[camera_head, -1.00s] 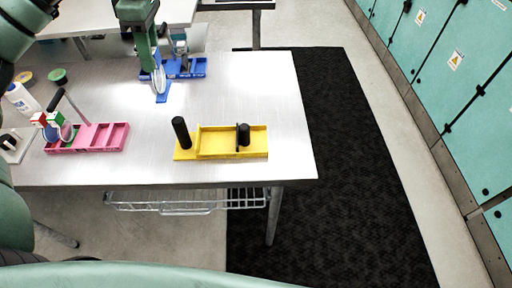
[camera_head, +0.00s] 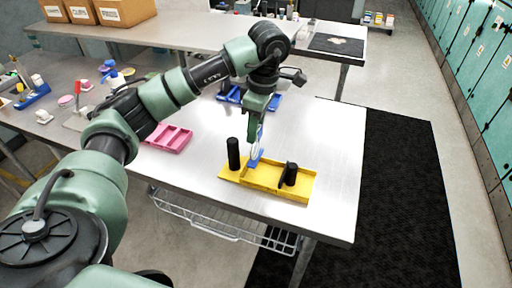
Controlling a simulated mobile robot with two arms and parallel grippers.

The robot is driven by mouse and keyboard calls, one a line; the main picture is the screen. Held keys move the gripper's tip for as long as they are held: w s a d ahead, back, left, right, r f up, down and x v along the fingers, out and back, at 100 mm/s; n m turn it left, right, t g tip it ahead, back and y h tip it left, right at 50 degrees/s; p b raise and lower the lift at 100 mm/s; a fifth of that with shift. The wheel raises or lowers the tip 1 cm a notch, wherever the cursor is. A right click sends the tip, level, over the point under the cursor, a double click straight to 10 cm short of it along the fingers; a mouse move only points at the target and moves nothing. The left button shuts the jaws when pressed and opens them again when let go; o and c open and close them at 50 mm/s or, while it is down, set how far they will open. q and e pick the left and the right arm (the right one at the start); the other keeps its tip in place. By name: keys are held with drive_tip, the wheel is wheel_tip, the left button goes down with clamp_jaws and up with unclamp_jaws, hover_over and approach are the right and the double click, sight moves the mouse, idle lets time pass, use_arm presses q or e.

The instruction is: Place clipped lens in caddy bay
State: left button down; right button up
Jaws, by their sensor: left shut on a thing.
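My left gripper (camera_head: 260,122) reaches in from the left, pointing down, shut on the clipped lens. The lens (camera_head: 255,147) is a clear round disc, upright, with a blue clip (camera_head: 255,161) at its lower end. The clip overlaps the back edge of the yellow caddy (camera_head: 262,180), near its left-middle part; I cannot tell whether it touches. The caddy has a tall black post (camera_head: 233,153) at its left end and a shorter black cylinder (camera_head: 290,174) towards its right end. My right gripper is not in view.
A pink caddy (camera_head: 170,139) lies to the left, partly behind my left arm. A blue caddy (camera_head: 232,97) stands behind my gripper. The table (camera_head: 320,150) is clear to the right of the yellow caddy. A second table with cardboard boxes (camera_head: 125,10) is behind.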

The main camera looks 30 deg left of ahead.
sight(255, 146)
use_arm(q)
drive_tip(key=shift+a+f, duration=0.1)
drive_tip(key=shift+f, duration=0.8)
wheel_tip(255, 146, down, 4)
drive_tip(key=shift+f+p, duration=0.2)
drive_tip(key=shift+p, duration=0.55)
drive_tip(key=shift+f, duration=0.25)
drive_tip(key=c, duration=1)
unclamp_jaws()
drive_tip(key=shift+r, duration=0.1)
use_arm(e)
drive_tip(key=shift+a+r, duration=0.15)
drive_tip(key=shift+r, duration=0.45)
use_arm(q)
drive_tip(key=shift+r, duration=0.1)
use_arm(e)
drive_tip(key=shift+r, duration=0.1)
